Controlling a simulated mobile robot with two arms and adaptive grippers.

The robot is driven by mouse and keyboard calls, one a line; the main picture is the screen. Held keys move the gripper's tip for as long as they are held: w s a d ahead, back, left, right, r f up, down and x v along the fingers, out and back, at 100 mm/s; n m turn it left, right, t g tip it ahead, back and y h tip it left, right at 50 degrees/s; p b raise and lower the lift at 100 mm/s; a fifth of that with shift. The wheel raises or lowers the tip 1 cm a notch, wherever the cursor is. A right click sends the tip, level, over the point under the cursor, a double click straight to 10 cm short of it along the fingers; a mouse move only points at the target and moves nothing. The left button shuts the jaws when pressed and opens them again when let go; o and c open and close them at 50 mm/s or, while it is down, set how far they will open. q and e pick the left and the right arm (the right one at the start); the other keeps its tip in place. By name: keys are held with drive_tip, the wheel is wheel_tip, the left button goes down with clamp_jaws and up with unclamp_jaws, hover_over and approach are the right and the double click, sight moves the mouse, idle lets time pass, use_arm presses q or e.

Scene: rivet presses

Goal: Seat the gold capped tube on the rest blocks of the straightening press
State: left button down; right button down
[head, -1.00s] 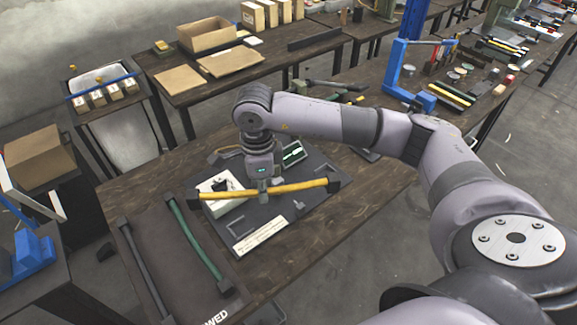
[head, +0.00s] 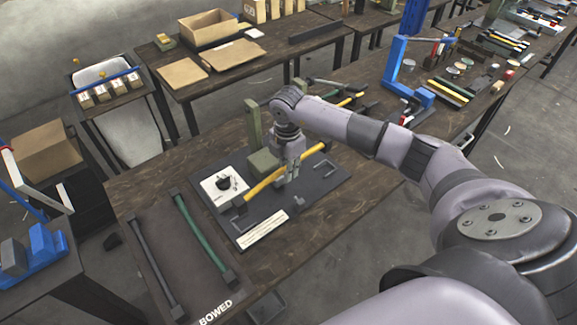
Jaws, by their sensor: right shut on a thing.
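The gold tube (head: 262,185) with dark end caps slants from near-left to far-right above the dark base plate of the press (head: 320,190). My right gripper (head: 291,177) is shut on it near its middle and partly hides it. The straightening press has an olive-green post (head: 253,122) and a green block (head: 263,162) just behind the tube. I cannot make out the rest blocks clearly, nor whether the tube touches them. A white gauge panel (head: 216,192) with a dark knob stands left of the tube. My left gripper is not in view.
A dark tray marked BOWED (head: 167,223) holds a green tube (head: 200,235) and a black tube (head: 153,262) to the left. A pale ruled strip (head: 262,230) lies on the plate's front. The wooden bench (head: 330,225) is bare at front right.

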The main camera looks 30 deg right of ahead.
sight(289, 194)
drive_tip(key=shift+d+f+m, duration=0.1)
drive_tip(key=shift+m, duration=0.4)
drive_tip(key=shift+f+b, duration=2.55)
drive_tip(key=shift+f, duration=1.2)
drive_tip(key=shift+f+b, duration=0.4)
drive_tip(key=shift+f, duration=0.25)
drive_tip(key=c, duration=1.7)
unclamp_jaws()
drive_tip(key=shift+o, duration=1.1)
drive_tip(key=shift+s+r, duration=0.1)
drive_tip(key=shift+r, duration=0.15)
wheel_tip(289, 194, up, 12)
drive_tip(key=shift+f, duration=0.2)
